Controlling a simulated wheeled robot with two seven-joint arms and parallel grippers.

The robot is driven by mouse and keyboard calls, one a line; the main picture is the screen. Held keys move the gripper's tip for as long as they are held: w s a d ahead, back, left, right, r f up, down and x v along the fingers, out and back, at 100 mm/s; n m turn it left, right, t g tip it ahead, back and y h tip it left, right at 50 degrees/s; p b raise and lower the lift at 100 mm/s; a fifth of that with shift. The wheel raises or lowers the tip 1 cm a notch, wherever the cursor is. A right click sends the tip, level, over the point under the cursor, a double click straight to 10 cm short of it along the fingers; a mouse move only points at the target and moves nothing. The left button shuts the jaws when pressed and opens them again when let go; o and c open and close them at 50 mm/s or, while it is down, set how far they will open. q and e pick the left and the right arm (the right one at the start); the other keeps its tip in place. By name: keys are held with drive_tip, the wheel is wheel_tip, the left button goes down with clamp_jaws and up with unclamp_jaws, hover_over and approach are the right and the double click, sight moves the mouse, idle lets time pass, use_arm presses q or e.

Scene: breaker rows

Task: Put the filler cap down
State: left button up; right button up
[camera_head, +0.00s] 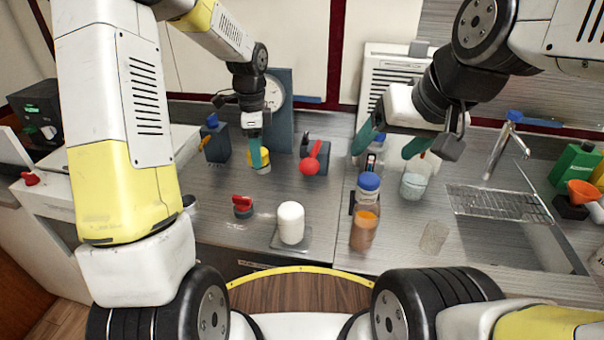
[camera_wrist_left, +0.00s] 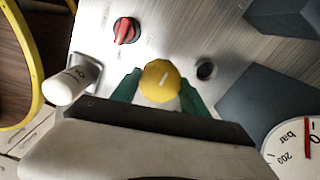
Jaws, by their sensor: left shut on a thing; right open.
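The filler cap appears to be the round yellow cap (camera_wrist_left: 161,80) with a white line on top, between the green fingers of my left gripper (camera_wrist_left: 158,92) in the left wrist view. In the head view my left gripper (camera_head: 257,150) is shut on the yellow cap (camera_head: 266,158) low over the back of the left counter. I cannot tell whether the cap touches the surface. A dark round hole (camera_wrist_left: 206,68) lies beside it in the left wrist view. My right gripper (camera_head: 394,146) is open and empty above the right counter, near a clear glass (camera_head: 413,184).
A red-handled knob (camera_head: 242,206) and a white cylinder (camera_head: 291,223) on a grey plate stand in front. A blue-capped jar (camera_head: 365,225) stands right of the white cylinder.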

use_arm(q)
drive_tip(key=f, duration=0.5)
drive_tip(key=shift+d+f, duration=0.2)
drive_tip(key=shift+d, duration=0.2)
drive_tip(key=shift+w+f, duration=0.1)
drive_tip(key=shift+f, duration=2.15)
drive_tip(key=shift+f, duration=0.1)
drive_tip(key=o, duration=1.2)
drive_tip(key=shift+o, duration=0.2)
